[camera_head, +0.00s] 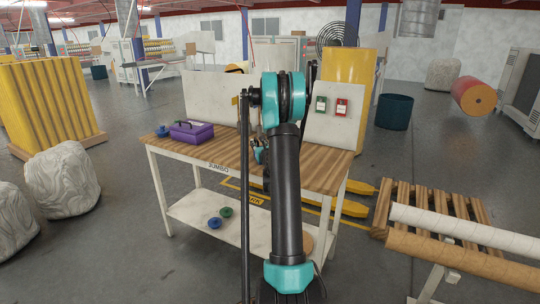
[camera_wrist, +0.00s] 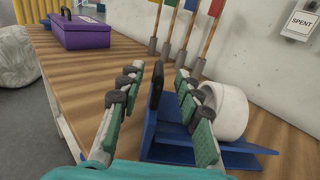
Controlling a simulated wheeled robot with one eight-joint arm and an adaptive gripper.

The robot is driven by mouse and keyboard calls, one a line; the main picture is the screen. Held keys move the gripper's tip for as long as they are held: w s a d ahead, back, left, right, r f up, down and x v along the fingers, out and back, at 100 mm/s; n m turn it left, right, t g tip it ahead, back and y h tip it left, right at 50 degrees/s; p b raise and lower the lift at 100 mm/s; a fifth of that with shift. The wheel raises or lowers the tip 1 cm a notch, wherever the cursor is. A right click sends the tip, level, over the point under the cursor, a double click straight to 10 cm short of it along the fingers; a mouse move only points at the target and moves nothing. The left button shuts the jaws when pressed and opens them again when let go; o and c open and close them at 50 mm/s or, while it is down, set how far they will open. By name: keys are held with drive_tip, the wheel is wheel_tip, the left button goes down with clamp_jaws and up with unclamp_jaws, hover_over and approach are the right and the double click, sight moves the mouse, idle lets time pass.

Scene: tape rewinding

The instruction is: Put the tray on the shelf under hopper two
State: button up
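My gripper (camera_wrist: 160,82) is open in the wrist view, its green and grey fingers spread above the bench. A narrow black upright part of a blue stand (camera_wrist: 165,138) stands between the fingers, with gaps seen on both sides. A white roll (camera_wrist: 226,108) sits at the stand, right of the fingers. In the head view my arm hides most of this spot. The bench has a pale lower shelf (camera_head: 190,210) with a green spool (camera_head: 226,212) and a blue spool (camera_head: 214,223) on it. I cannot make out a tray or a hopper marked two.
A purple box (camera_head: 191,132) and a small blue object (camera_head: 162,131) are on the bench top (camera_head: 215,150) at left. Upright sticks with coloured flags and a SPENT sign (camera_wrist: 301,20) are at the back. A wooden pallet (camera_head: 400,197) and long rolls (camera_head: 470,232) are at right.

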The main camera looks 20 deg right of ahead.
drive_tip(key=w, duration=0.3)
drive_tip(key=shift+w+d+f, duration=0.1)
drive_tip(key=shift+w+d, duration=0.1)
drive_tip(key=shift+w, duration=0.15)
drive_tip(key=shift+c, duration=0.3)
clamp_jaws()
